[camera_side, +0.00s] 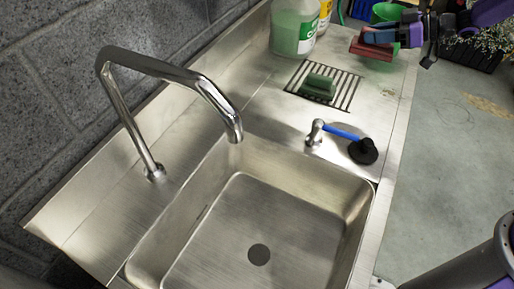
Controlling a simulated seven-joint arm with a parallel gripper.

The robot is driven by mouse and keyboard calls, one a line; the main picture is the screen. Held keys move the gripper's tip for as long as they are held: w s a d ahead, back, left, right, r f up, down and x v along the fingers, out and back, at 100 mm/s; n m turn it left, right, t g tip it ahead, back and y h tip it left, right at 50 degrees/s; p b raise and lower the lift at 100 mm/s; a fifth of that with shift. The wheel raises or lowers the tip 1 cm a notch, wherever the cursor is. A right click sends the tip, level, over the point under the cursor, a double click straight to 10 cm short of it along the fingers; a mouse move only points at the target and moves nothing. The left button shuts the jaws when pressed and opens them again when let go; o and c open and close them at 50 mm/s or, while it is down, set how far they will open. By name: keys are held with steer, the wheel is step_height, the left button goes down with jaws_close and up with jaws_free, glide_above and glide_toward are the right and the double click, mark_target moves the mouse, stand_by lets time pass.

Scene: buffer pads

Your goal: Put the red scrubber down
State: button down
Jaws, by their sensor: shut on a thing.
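The red scrubber (362,49) is at the top right, over the far right end of the steel counter. A blue part lies along its upper side. My gripper (408,36) is shut on the scrubber from the right and holds it roughly level. I cannot tell the exact gap between the scrubber and the counter. The fingertips are small and partly hidden by the scrubber and arm parts.
A green scrubber (319,83) sits on a slotted grate (343,96). Bottles (293,30) and a green container (384,12) stand behind. A blue handle (340,132) with a black disc (363,151), a tap (165,69) and an empty sink (232,218) are nearer.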

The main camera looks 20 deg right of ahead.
steer(key=s+a+n+g+y, duration=0.15)
steer(key=s+a, duration=0.35)
steer(key=a, duration=0.8)
steer(key=s+a+n+g+y, duration=0.1)
steer(key=s+a+n+g, duration=0.3)
steer(key=a, duration=0.8)
steer(key=s+a+n+g, duration=0.3)
steer(key=s+a, duration=1.2)
steer(key=s, duration=0.4)
steer(key=shift+m+y, duration=0.25)
steer(key=shift+y, duration=0.2)
steer(key=shift+a+f, duration=0.15)
steer(key=shift+f, duration=19.05)
steer(key=shift+f, duration=0.1)
steer(key=c, duration=1.1)
jaws_free()
steer(key=shift+c, duration=0.2)
steer(key=o, duration=0.3)
